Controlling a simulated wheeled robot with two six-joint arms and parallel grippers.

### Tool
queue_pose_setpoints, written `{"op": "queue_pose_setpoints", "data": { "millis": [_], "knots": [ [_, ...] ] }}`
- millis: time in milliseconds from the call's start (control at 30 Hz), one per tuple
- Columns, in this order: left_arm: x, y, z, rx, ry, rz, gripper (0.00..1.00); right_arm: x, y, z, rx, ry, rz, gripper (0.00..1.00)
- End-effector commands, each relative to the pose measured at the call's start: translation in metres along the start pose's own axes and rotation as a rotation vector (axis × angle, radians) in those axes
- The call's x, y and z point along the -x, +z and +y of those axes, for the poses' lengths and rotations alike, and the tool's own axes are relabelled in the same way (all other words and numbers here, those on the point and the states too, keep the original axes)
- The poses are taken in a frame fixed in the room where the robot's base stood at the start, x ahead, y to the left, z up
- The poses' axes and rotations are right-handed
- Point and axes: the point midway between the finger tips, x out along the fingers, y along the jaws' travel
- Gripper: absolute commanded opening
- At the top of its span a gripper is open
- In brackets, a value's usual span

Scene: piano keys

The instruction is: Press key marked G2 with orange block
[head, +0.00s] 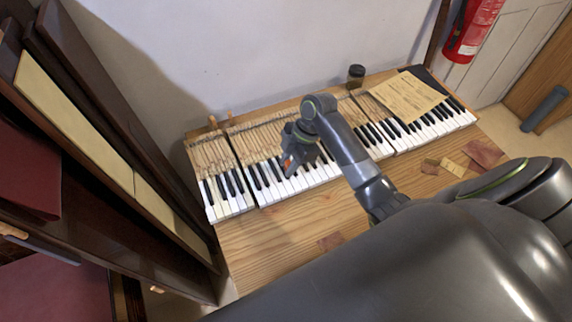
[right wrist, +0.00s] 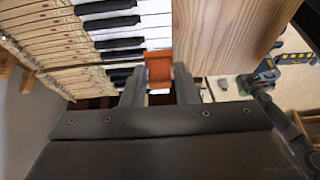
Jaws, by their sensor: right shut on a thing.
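My right gripper (head: 288,158) is over the left-middle part of the piano keyboard (head: 262,186). It is shut on a small orange block (head: 287,163), which also shows between the two fingers in the right wrist view (right wrist: 159,70). In the right wrist view the block is in front of white and black keys (right wrist: 125,32). I cannot tell whether it touches a key. No G2 marking is readable on the keys. A grey arm part at the right of the right wrist view seems to be my left arm; its jaws are unclear.
The keyboard sections lie on a wooden table (head: 290,240) with bare wood in front. A yellowed sheet (head: 408,97) lies over the right keys. A dark jar (head: 356,75) stands behind. Small wood pieces (head: 453,168) lie at the right. A dark wooden cabinet (head: 100,215) borders the left.

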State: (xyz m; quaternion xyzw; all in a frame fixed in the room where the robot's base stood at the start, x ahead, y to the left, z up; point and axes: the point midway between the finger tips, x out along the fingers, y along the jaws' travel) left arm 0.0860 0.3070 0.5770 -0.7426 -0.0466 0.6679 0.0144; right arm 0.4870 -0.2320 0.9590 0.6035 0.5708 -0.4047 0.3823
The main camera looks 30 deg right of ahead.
Motion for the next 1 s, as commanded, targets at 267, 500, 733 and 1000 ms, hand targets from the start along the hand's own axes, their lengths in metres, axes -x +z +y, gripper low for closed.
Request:
{"op": "queue_pose_setpoints", "data": {
  "millis": [267, 500, 733, 1000],
  "knots": [
    [-0.011, 0.003, 0.001, 0.000, 0.000, -0.003, 0.36, -0.010, 0.004, 0.000, 0.000, 0.000, 0.000, 0.08],
    [-0.029, 0.005, 0.003, 0.000, 0.000, -0.003, 0.36, -0.027, 0.011, 0.000, 0.000, 0.000, 0.000, 0.08],
    [-0.047, 0.007, 0.004, 0.000, 0.000, -0.003, 0.36, -0.044, 0.018, 0.000, 0.000, 0.000, 0.000, 0.08],
    [-0.064, 0.009, 0.006, 0.000, 0.000, -0.003, 0.36, -0.062, 0.026, 0.000, 0.000, -0.001, 0.000, 0.08]
  ]
}}
